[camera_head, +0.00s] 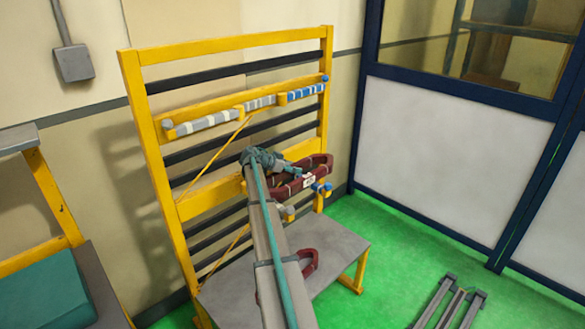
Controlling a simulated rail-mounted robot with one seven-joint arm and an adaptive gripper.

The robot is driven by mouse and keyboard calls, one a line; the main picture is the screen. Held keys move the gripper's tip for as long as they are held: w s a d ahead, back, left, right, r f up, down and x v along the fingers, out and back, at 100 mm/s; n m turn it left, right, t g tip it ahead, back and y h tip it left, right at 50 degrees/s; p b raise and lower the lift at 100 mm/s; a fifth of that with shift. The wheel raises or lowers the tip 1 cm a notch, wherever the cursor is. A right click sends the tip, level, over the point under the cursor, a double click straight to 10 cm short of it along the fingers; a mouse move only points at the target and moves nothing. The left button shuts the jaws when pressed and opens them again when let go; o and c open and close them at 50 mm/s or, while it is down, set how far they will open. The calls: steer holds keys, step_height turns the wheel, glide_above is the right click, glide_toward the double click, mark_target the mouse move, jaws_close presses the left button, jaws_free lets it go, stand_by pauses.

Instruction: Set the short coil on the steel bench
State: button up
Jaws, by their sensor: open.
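A dark red coil (318,164) with a pale label hangs at the right of the yellow rack, beside a blue-tipped peg. A second dark red coil (314,262) shows lower down, partly hidden behind my arm; I cannot tell whether it lies on the bench or hangs just above it. Which of the two is the short coil is not clear. The steel bench (335,250) has a grey top at the rack's foot. My gripper (264,160) is open, at the left end of the upper coil; its fingertips are small and I cannot tell whether they touch it.
The yellow rack (136,100) has dark crossbars and a row of grey and blue pieces (255,104) on its upper rail. A yellow-framed stand with a teal block (45,290) is at left. Grey rails (450,305) lie on the green floor at right. The bench's right part is clear.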

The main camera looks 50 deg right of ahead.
steer(key=shift+r+p, duration=0.1)
steer(key=shift+p, duration=0.6)
steer(key=b+v, duration=0.2)
steer(key=v, duration=0.1)
steer(key=f+b+v, duration=0.1)
steer(key=b+v, duration=0.1)
steer(key=shift+a, duration=0.2)
steer(key=b+v, duration=0.1)
steer(key=v, duration=0.4)
steer(key=shift+w+a+r, duration=0.1)
steer(key=shift+a+r, duration=0.1)
steer(key=shift+r, duration=0.2)
steer(key=shift+c, duration=0.3)
